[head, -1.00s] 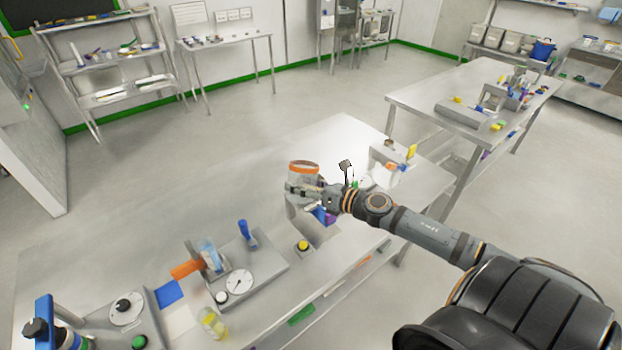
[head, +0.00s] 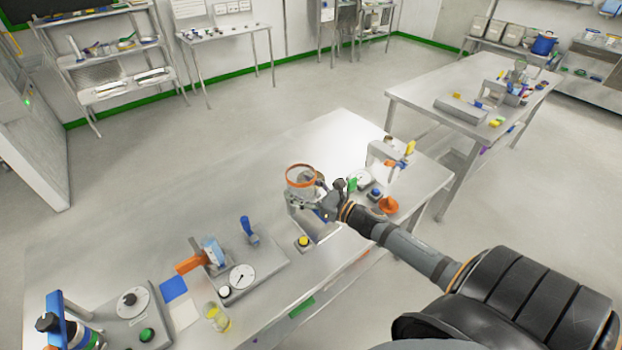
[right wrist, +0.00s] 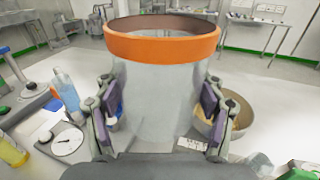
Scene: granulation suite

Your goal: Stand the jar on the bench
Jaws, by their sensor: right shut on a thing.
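The jar (head: 301,184) is a clear, wide vessel with an orange band around its open rim. It is upright over the right part of the steel bench (head: 140,215). My right gripper (head: 318,197) is shut on the jar. In the right wrist view the jar (right wrist: 158,95) fills the middle, with a purple-padded finger on each side. Its base is hidden, so I cannot tell whether it touches the bench. My left gripper is not in view.
A grey device with a yellow button (head: 303,242) stands just in front of the jar. A dial gauge (head: 241,277) and a clear bottle (head: 217,318) are to the left. An orange funnel-like piece (head: 388,204) is at right. The bench's back left is clear.

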